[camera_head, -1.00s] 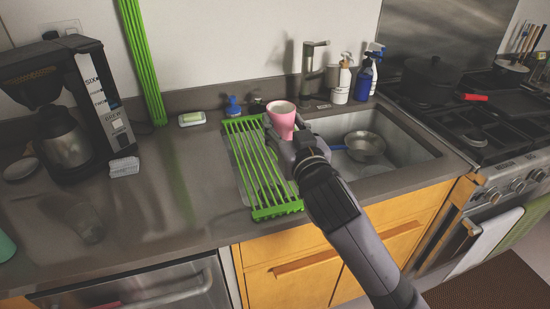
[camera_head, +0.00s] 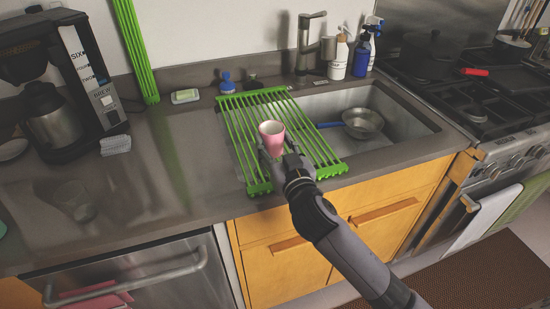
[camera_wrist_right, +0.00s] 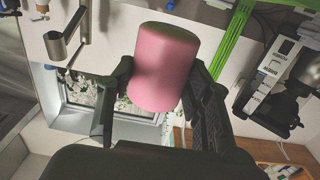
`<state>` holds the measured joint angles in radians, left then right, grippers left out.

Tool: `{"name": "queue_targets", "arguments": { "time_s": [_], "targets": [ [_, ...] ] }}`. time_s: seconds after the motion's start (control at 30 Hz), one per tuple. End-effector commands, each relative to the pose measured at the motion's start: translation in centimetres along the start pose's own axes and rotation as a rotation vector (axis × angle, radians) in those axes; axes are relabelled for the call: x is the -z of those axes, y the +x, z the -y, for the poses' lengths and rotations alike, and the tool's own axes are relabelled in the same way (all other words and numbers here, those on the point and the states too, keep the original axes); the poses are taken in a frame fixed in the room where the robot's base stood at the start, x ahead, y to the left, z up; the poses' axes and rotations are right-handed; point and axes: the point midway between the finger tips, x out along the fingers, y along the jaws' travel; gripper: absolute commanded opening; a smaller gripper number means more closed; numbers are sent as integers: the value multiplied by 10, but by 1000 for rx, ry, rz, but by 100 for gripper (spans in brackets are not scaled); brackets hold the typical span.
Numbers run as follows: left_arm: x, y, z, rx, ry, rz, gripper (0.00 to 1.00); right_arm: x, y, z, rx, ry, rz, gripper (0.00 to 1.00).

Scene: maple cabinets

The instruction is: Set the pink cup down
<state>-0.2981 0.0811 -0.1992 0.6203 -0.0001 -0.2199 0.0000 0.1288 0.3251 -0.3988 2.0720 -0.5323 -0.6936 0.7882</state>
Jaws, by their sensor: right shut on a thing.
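The pink cup (camera_head: 272,136) is upright in the head view, over the middle of the green slatted rack (camera_head: 243,125). I cannot tell whether its base touches the slats. My right gripper (camera_head: 275,153) is shut on the cup, reaching in from the front right. In the right wrist view, the cup (camera_wrist_right: 166,68) sits between the two dark fingers of the right gripper (camera_wrist_right: 160,88). The rack lies across the left part of the sink (camera_head: 405,125). My left gripper is not in view.
A metal pan (camera_head: 363,122) with a blue handle is in the sink. The tap (camera_head: 308,50), soap bottles (camera_head: 340,60) and a blue-topped brush (camera_head: 227,84) stand behind. A coffee maker (camera_head: 75,85) is at left. Counter (camera_head: 175,165) left of the rack is mostly clear.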

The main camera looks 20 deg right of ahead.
Motion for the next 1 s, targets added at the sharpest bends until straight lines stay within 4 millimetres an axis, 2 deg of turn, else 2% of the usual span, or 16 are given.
{"name": "queue_targets", "arguments": {
  "time_s": [0.2,0.3,0.7,0.73,1.0],
  "targets": [
    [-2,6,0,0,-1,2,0,-33,0,0,0,0,3,13],
    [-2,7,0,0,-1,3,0,-42,0,0,1,0,1,13],
    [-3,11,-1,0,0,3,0,-47,0,1,1,1,-1,13],
    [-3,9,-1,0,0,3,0,-45,0,1,1,1,0,48],
    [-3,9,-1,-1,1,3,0,-45,0,0,1,0,1,66]
  ]
}}
